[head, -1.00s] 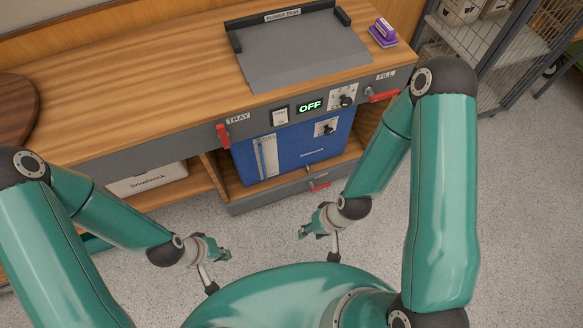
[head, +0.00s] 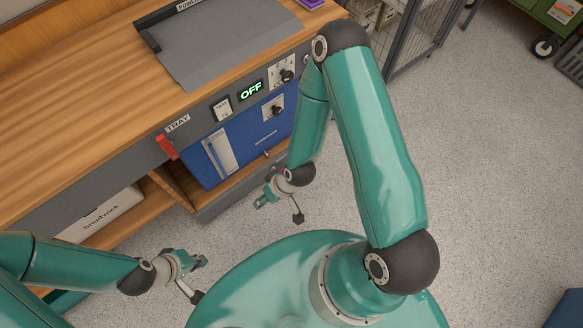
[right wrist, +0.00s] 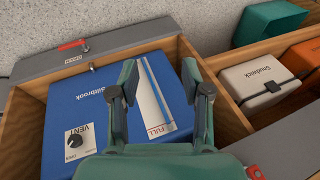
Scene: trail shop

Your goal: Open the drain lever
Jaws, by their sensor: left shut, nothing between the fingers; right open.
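A red lever (right wrist: 73,44) with a small unreadable label lies on the grey panel in front of the blue tank, at the upper left of the right wrist view. I take it for the drain lever; my right arm seems to hide it in the head view. My right gripper (right wrist: 166,85) is open and empty, its fingers over the blue tank (right wrist: 95,112), apart from the lever. In the head view the right gripper (head: 262,203) hangs before the bench's lower edge. My left gripper (head: 192,262) is shut and empty above the floor, left of my base.
The wooden bench (head: 75,100) carries a red lever (head: 167,146) marked TRAY and an OFF display (head: 251,91). White (right wrist: 247,79) and orange boxes stand on the shelf beside the tank. A wire cage (head: 420,35) is behind my right arm.

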